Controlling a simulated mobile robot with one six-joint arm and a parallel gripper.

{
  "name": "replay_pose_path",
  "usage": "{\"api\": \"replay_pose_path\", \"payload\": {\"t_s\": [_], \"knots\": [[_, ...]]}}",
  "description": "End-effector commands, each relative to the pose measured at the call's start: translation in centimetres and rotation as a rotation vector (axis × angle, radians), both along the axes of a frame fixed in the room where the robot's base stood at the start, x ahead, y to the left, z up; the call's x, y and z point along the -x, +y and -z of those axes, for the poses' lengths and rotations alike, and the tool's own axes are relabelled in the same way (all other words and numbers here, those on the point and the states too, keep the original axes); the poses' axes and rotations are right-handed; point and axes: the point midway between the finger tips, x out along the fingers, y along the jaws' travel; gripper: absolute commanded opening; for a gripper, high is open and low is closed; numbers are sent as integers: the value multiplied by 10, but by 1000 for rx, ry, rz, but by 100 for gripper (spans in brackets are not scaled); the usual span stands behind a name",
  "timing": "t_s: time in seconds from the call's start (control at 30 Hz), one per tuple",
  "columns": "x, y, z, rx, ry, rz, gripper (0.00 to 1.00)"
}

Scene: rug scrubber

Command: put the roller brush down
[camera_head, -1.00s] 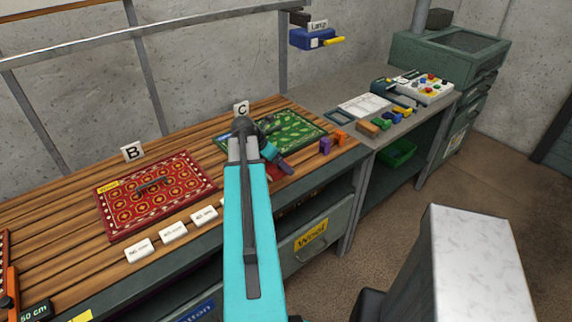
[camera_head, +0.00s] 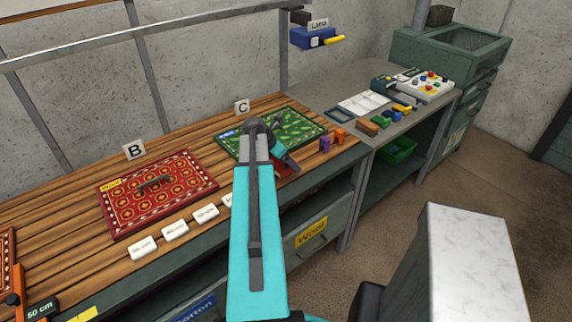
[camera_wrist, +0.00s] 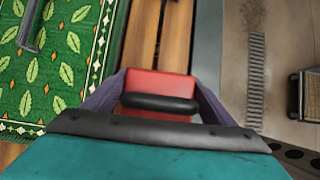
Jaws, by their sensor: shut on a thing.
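My gripper (camera_wrist: 160,92) is shut on a red block with a black bar handle, which I take to be the roller brush (camera_wrist: 158,82). Its bristles or roller cannot be seen. Purple fingers flank it on both sides. In the head view, the red brush (camera_head: 286,169) shows only partly behind my arm, at the bench's front edge beside the green leaf rug (camera_head: 300,124). In the wrist view, the green rug (camera_wrist: 60,70) lies to the left of the brush. Whether the brush touches the bench cannot be told.
A red patterned rug (camera_head: 122,218) with a dark handle-like piece on it lies by sign B (camera_head: 134,151). White labelled blocks (camera_head: 175,230) line the front. Purple (camera_head: 325,145) and orange (camera_head: 339,136) pieces stand right of the green rug. A grey side counter holds several small coloured blocks.

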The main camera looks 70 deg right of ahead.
Motion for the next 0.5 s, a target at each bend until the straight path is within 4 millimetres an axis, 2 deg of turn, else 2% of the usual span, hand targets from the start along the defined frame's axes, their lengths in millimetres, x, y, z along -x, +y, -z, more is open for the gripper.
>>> {"api": "replay_pose_path", "payload": {"t_s": [0.23,0.5], "knots": [[0,0,16,1,1,-1,60],[1,0,18,1,0,1,60]]}}
